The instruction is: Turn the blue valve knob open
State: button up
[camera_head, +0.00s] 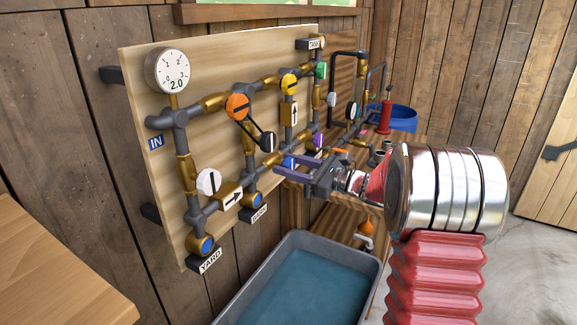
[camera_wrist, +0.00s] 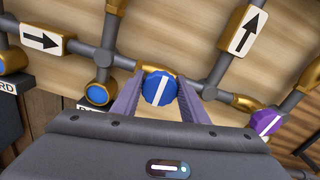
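The blue valve knob (camera_wrist: 158,89) has a white bar across its face and sits on a brass valve body on the pipe board. In the wrist view it lies between the two fingers of my gripper (camera_wrist: 158,98), with small gaps visible on both sides. Its white bar stands steeply, tilted a little from upright in that view. In the head view the knob (camera_head: 289,162) is mostly hidden behind the fingers of my gripper (camera_head: 282,167). My gripper is open around the knob; I cannot tell whether either finger touches it.
A purple knob (camera_wrist: 266,122) is close to the right finger. The board (camera_head: 140,95) also carries orange (camera_head: 237,106), yellow (camera_head: 289,84), green (camera_head: 321,70) and white (camera_head: 208,182) knobs and a gauge (camera_head: 168,71). A grey water tub (camera_head: 300,240) stands below.

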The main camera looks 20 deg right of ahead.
jog(key=c, duration=0.6)
jog(key=shift+n, duration=0.4)
jog(key=n, duration=0.6)
jog(key=shift+s+a+f+n, duration=0.1)
jog(key=shift+n, duration=0.3)
jog(key=n, duration=0.5)
jog(key=shift+f+n, duration=0.2)
jog(key=shift+n, duration=0.1)
jog(key=n, duration=0.4)
jog(key=shift+s+a+f+n, duration=0.1)
jog(key=shift+f+n, duration=0.1)
jog(key=shift+n, duration=0.2)
